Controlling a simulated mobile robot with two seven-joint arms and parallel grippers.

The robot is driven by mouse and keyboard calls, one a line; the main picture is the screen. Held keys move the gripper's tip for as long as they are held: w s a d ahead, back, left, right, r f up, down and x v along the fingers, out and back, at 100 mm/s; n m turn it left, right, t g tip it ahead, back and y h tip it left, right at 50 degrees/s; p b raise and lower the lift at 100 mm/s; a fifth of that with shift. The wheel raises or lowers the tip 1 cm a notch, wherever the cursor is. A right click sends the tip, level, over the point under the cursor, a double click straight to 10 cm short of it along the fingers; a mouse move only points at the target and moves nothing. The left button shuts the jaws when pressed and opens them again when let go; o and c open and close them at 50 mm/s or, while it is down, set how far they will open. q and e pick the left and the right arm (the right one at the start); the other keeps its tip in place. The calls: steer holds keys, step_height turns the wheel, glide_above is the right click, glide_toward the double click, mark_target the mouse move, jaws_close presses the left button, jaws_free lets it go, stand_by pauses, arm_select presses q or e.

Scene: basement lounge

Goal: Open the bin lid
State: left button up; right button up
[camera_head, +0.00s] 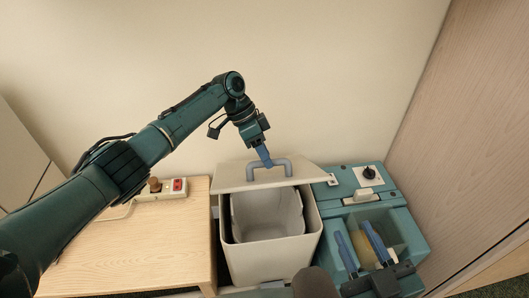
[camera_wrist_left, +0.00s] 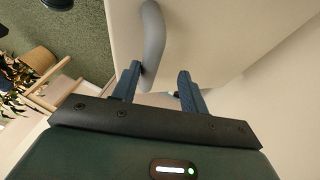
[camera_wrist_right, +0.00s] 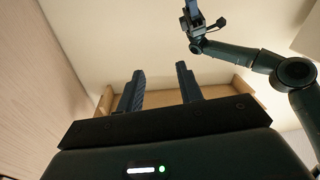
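The beige bin (camera_head: 262,262) stands against the wall, and its pale inside shows. Its lid (camera_head: 230,176) is raised and tilted back at the rear of the opening, with a grey-blue loop handle (camera_head: 270,163) on it. My left gripper (camera_head: 266,160) is at the left part of the handle. In the left wrist view its fingers (camera_wrist_left: 158,88) are apart, and the handle (camera_wrist_left: 152,45) runs down close to the left finger; I cannot tell whether they touch. My right gripper (camera_head: 361,245) is open and empty, over the teal unit right of the bin.
A wooden table (camera_head: 140,245) stands left of the bin, with a power strip (camera_head: 160,190) at its back. The teal unit (camera_head: 345,190) with a black knob stands close on the right. A wooden panel (camera_head: 475,130) bounds the right side.

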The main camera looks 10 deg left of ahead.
arm_select(q)
steer(key=shift+a, duration=0.15)
steer(key=shift+a+r, duration=0.1)
steer(key=shift+r, duration=0.2)
steer(key=p+v, duration=0.3)
steer(key=v, duration=0.9)
steer(key=shift+r, duration=0.25)
arm_select(e)
steer(key=shift+s+d+f+m+g+h, duration=0.15)
steer(key=shift+d+m+g+h, duration=0.35)
steer(key=shift+m+g+h, duration=0.3)
arm_select(q)
steer(key=shift+w+a, duration=0.1)
